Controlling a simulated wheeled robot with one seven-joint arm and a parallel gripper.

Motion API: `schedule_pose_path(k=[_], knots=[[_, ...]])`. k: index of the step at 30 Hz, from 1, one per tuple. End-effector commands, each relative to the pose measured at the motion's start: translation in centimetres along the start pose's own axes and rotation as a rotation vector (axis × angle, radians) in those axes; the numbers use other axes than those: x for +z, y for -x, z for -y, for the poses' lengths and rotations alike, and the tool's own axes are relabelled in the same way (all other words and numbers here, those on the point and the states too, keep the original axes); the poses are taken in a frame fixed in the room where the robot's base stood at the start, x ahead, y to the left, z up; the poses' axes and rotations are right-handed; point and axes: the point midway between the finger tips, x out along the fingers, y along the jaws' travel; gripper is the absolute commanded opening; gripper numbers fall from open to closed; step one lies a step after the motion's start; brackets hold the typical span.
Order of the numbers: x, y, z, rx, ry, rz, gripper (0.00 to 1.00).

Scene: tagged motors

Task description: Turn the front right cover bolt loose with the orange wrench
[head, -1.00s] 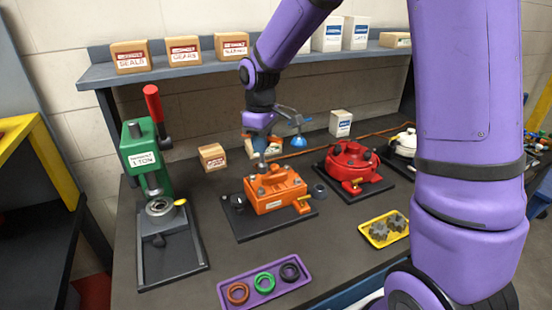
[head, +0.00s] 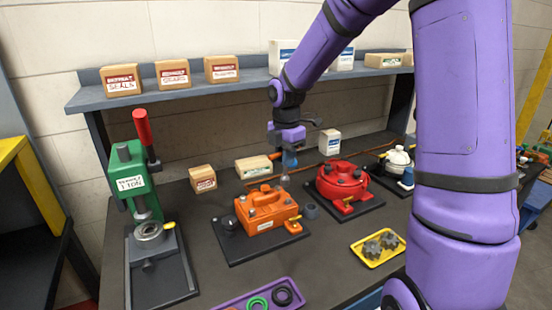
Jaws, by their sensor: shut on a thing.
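My gripper (head: 289,152) hangs over the rear of the bench and is shut on the orange wrench. The wrench's orange grip (head: 275,156) sticks out to the left of the jaws, and its grey shank (head: 284,179) points down. The shank's lower end shows just above and behind the right part of the orange motor (head: 262,213); I cannot tell whether it touches. The orange motor sits on a dark base plate (head: 245,249), with a handle on its cover. Its cover bolts are too small to tell apart.
A red motor (head: 342,182) stands close on the right, with a white motor (head: 397,160) beyond it. A green press (head: 133,180) stands at left. A purple tray (head: 233,304) and yellow tray (head: 361,253) lie in front. Cartons and a shelf (head: 200,93) are behind.

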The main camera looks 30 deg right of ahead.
Motion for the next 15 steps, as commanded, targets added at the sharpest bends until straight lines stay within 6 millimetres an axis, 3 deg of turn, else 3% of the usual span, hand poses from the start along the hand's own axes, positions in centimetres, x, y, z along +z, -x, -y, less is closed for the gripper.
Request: schedule_pose_path(k=[8, 15], knots=[[1.18, -0.02, 0.41, 0.001, 0.135, 0.000, 0.00], [1.23, -0.46, 0.43, 0.001, 0.028, 0.000, 0.00]])
